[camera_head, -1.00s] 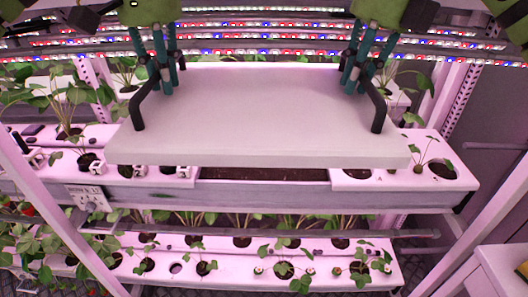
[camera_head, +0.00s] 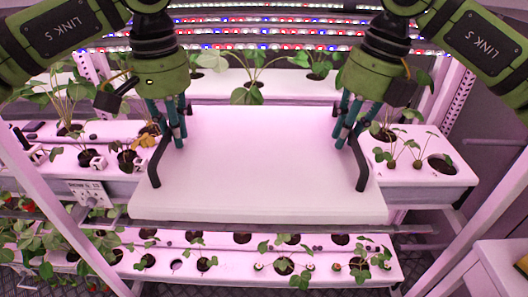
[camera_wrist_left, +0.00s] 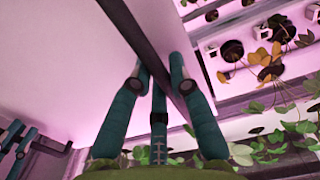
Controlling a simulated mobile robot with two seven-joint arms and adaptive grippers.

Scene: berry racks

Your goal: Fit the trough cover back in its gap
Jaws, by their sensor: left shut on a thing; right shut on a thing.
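The trough cover (camera_head: 265,165) is a white slab with a black handle near each end. My left gripper (camera_head: 178,141) is shut on its left handle (camera_head: 154,172); in the left wrist view the fingers (camera_wrist_left: 163,86) close around the dark bar (camera_wrist_left: 135,32). My right gripper (camera_head: 344,141) is shut on the right handle (camera_head: 361,172). The cover looks level, between the trough's left planted top (camera_head: 60,158) and right planted top (camera_head: 408,178). Its front edge reaches past the trough's front. The gap is hidden beneath it, and I cannot tell whether it touches the trough.
Strawberry plants (camera_head: 402,148) stand in holes close to the cover's right end. White cubes (camera_head: 99,163) and plants are near its left end. A lower planted tier (camera_head: 220,270) lies below, and rack posts (camera_head: 470,205) flank both sides. Light bars (camera_head: 270,32) run behind the arms.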

